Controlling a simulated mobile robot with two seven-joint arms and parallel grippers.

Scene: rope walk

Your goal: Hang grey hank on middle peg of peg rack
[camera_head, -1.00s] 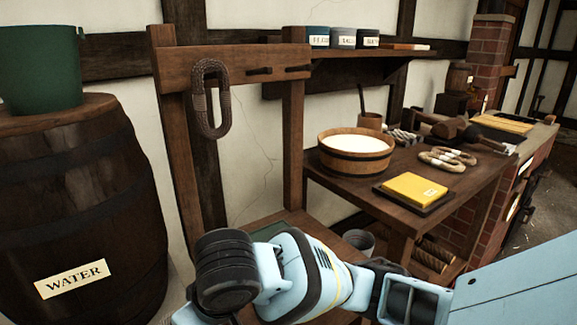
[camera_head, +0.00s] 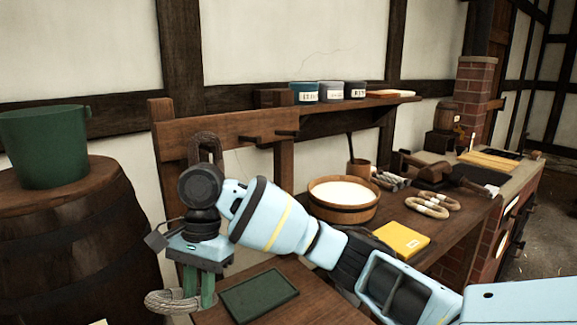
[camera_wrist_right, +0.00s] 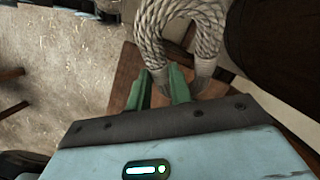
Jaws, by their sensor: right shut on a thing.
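The peg rack (camera_head: 232,128) is a dark wooden board on posts. A brown hank (camera_head: 209,145) hangs on its left peg, partly hidden behind my right arm. The middle peg (camera_head: 252,140) and the right peg (camera_head: 287,133) are bare. My right gripper (camera_head: 199,298) points down in front of the rack, well below the pegs. Its green fingers are shut on the grey hank (camera_head: 168,301), which sticks out to the left. In the right wrist view the grey hank (camera_wrist_right: 182,22) is a pale twisted loop beyond the fingertips (camera_wrist_right: 165,75). My left gripper is not in view.
A green tray (camera_head: 260,294) lies on the low table below the rack. A barrel with a green bucket (camera_head: 45,147) stands at the left. The bench at the right holds a wooden tub (camera_head: 343,211), a yellow block (camera_head: 401,239) and a banded pale hank (camera_head: 432,206).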

